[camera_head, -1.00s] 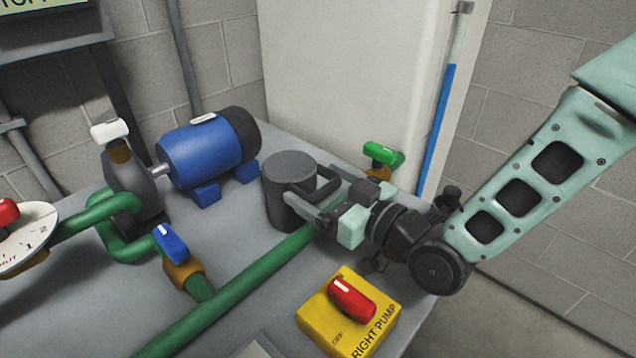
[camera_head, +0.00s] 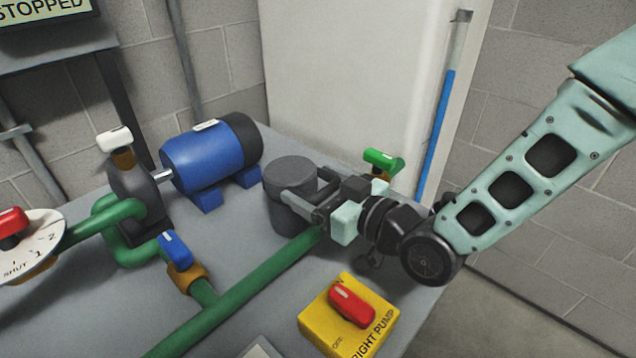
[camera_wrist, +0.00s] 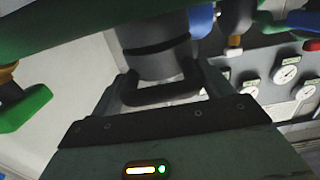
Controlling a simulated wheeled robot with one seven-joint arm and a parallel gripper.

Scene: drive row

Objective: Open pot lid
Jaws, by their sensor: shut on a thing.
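The pot (camera_head: 288,221) is a dark grey cylinder standing on the grey bench. Its grey round lid (camera_head: 290,168) sits at the top, with a dark seam between the two. A dark U-shaped handle (camera_wrist: 160,94) sticks out from the side toward my gripper in the wrist view. My gripper (camera_head: 301,195) reaches in from the right, and its two fingers are shut on the handle, one at each side of it. In the head view the fingers cover most of the handle. I cannot tell whether the lid is raised from the pot.
A green pipe (camera_head: 250,283) runs close below the pot. A green-handled valve (camera_head: 382,160) stands just behind my gripper. The yellow switch box (camera_head: 318,318) with a red knob is in front. A blue motor (camera_head: 205,160) stands to the left. A white panel is behind.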

